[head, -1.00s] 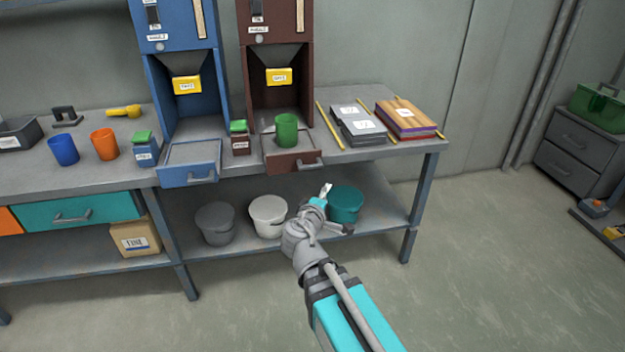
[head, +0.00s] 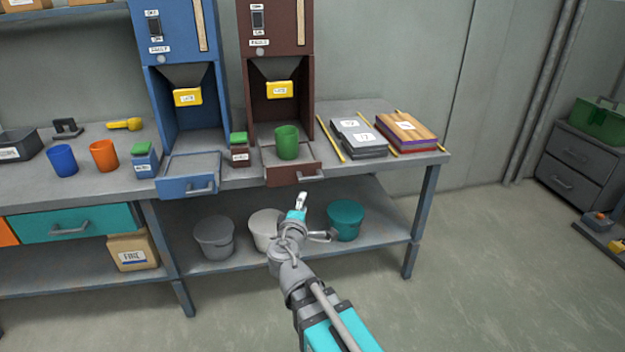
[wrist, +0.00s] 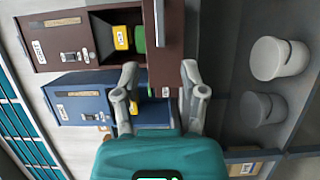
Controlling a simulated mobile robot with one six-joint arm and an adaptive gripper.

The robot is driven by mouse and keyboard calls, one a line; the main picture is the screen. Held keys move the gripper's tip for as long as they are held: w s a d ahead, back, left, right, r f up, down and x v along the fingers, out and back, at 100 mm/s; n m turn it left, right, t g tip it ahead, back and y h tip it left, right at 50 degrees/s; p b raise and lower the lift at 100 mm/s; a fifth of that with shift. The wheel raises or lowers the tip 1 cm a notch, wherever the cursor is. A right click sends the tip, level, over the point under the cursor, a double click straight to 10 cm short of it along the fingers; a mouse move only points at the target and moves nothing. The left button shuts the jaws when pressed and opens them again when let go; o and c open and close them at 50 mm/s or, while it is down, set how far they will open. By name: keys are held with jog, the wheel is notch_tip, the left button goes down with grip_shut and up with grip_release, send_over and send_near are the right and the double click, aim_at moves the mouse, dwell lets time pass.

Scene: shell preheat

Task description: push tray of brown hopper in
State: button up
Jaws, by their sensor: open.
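The brown hopper (head: 276,30) stands on the bench, with a yellow label block under its chute. Its brown tray (head: 293,174) sticks out past the bench's front edge, with a grey handle (head: 311,178) on its front. A green cup (head: 287,142) stands upright on the tray. My gripper (head: 301,200) is in front of and a little below the tray front, apart from it. In the wrist view my gripper (wrist: 160,76) is open and empty; the brown tray front (wrist: 166,38) shows beyond the fingers, and the cup is partly hidden behind it.
The blue hopper (head: 180,40) stands left, its blue tray (head: 188,188) also out. A small green-lidded brown box (head: 240,153) sits between the trays. Buckets (head: 345,220) stand on the shelf below.

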aim_at(311, 180)
jog(key=w, duration=0.4)
jog(key=w+d, duration=0.1)
jog(key=w, duration=0.7)
jog(key=shift+w+d, duration=0.2)
jog(key=shift+w, duration=0.1)
